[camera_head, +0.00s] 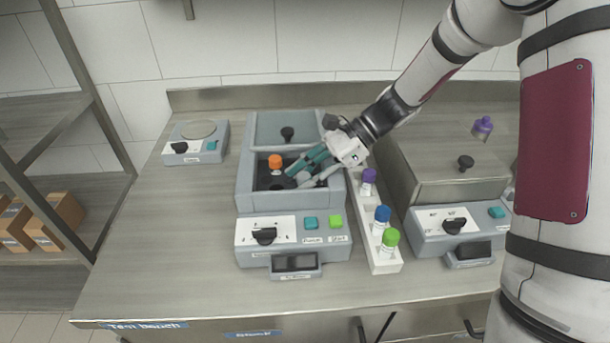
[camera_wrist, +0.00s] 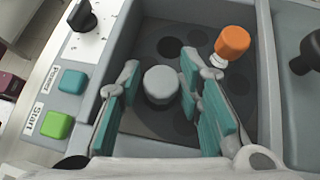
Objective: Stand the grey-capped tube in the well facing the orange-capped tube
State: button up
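The grey-capped tube (camera_wrist: 161,85) shows in the wrist view as a round grey cap seen from above, low in the dark chamber. It looks upright; its body and foot are hidden under the cap. My gripper (camera_wrist: 159,73) is open, with one teal-padded finger on each side of the cap and small gaps visible. In the head view my gripper (camera_head: 296,178) reaches into the chamber from the right and hides the grey cap. The orange-capped tube (camera_wrist: 232,43) stands across the dark rotor (camera_wrist: 168,125); it also shows in the head view (camera_head: 275,162).
The grey centrifuge (camera_head: 245,185) has its lid (camera_head: 285,125) raised behind the chamber. A white rack (camera_head: 385,266) with purple, blue and green-capped tubes stands close on its right. A second machine (camera_head: 455,185) is further right, and a small device (camera_head: 195,145) back left.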

jog(key=shift+d+f, duration=0.15)
jog(key=shift+f, duration=0.3)
jog(key=a+r+v, duration=0.1)
jog(key=v, duration=1.2)
jog(key=s+r+n+t+h, duration=0.1)
jog(key=s+r+n+h, duration=0.25)
jog(key=s, duration=0.45)
jog(key=s+r+n+h, duration=0.2)
jog(key=s+r+n, duration=0.15)
jog(key=s, duration=0.35)
jog(key=s+d+n+t+h, duration=0.4)
jog(key=s+n, duration=0.4)
jog(key=s, duration=0.6)
jog(key=shift+d+f+n+h, duration=0.3)
jog(key=shift+d+h, duration=0.15)
jog(key=shift+d, duration=0.55)
jog(key=shift+s, duration=0.15)
jog(key=shift+t, duration=0.6)
notch_tip(320, 180, up, 5)
jog(key=p, duration=0.4)
jog(key=shift+r, duration=0.15)
